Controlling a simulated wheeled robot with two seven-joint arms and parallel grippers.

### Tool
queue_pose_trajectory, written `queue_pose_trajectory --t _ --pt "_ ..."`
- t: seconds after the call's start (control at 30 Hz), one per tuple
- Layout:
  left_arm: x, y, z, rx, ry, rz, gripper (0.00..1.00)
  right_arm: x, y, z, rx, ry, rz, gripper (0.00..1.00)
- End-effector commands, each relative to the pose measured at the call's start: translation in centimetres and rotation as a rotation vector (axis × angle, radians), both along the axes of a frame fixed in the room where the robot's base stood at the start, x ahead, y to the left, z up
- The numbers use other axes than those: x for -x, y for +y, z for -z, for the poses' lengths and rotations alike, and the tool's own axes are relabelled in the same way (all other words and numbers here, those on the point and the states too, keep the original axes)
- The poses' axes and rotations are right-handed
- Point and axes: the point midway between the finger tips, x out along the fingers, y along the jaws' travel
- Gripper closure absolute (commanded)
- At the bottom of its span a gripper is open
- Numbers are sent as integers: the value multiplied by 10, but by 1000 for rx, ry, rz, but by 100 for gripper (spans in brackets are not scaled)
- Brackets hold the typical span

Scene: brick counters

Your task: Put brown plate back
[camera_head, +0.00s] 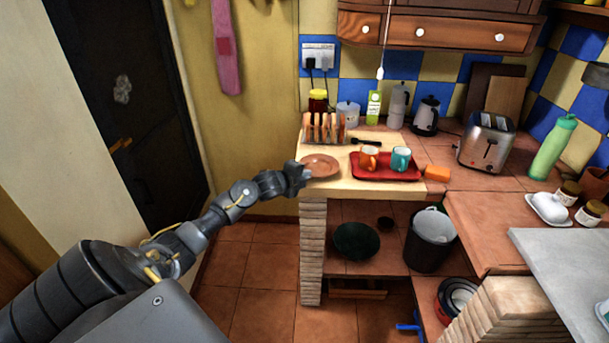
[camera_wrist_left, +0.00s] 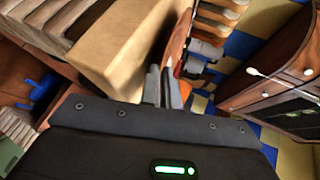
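The brown plate (camera_head: 320,166) is level at the left end of the wooden counter top, left of the red tray. My left gripper (camera_head: 297,174) reaches in from the left and meets the plate's left rim. In the left wrist view, the plate (camera_wrist_left: 180,38) shows nearly edge-on, with its rim between the two close fingers of my left gripper (camera_wrist_left: 163,86). The fingers look shut on the rim. I cannot tell whether the plate touches the counter. My right gripper is not in view.
A toast rack (camera_head: 324,128) stands just behind the plate. The red tray (camera_head: 385,174) holds an orange mug (camera_head: 369,158) and a teal mug (camera_head: 401,159).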

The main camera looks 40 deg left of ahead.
Motion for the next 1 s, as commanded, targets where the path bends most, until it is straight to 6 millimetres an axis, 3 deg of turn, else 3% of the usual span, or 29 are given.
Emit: queue_pose_trajectory --t 0.1,0.47,1.0 --pt "0 0 1 0 0 0 88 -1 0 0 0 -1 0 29" --pt "6 0 -3 -1 1 0 88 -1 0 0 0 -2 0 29" --pt "97 -8 -38 -2 2 1 88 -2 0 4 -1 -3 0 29"
